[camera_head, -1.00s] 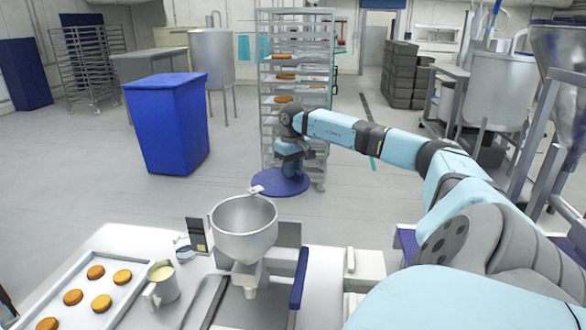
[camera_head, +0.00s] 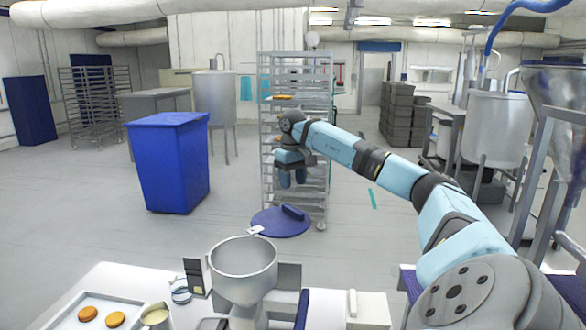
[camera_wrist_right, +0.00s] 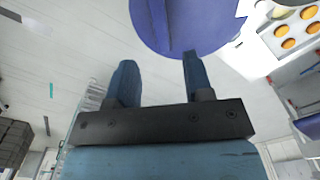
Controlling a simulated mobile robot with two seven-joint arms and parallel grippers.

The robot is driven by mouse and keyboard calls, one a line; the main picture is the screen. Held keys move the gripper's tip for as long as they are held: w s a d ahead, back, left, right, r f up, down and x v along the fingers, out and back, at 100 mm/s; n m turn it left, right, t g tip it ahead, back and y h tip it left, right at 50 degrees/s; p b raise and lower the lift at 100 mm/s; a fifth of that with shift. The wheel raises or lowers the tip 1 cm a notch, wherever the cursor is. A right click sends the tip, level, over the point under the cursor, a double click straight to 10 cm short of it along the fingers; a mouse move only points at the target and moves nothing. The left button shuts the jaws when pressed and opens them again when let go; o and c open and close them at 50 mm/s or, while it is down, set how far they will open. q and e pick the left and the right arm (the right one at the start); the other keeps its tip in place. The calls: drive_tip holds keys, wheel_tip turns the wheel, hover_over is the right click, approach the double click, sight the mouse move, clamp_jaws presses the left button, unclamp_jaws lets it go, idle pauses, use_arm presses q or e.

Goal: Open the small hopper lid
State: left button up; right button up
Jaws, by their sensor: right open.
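The small hopper (camera_head: 243,262) is a metal bowl at the bottom middle of the head view. Its round blue lid (camera_head: 270,226) is swung back beyond the far rim, beside a small pale hinge piece (camera_head: 256,231), so the bowl's mouth is uncovered. A raised blue handle (camera_head: 293,212) shows on the lid. My right gripper (camera_head: 292,183) is above the lid and apart from it in the head view. The right wrist view shows its two fingers (camera_wrist_right: 156,75) spread with nothing between them, and the lid (camera_wrist_right: 165,25) beyond. My left gripper is not in view.
A tray of round biscuits (camera_head: 70,318) and a jug (camera_head: 155,316) stand left of the hopper. A wheeled rack (camera_head: 322,150) stands behind my right gripper. A blue bin (camera_head: 172,165) is at left. Open floor lies between the bin and the worktop.

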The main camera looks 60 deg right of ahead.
drive_tip(key=shift+r, duration=2.3)
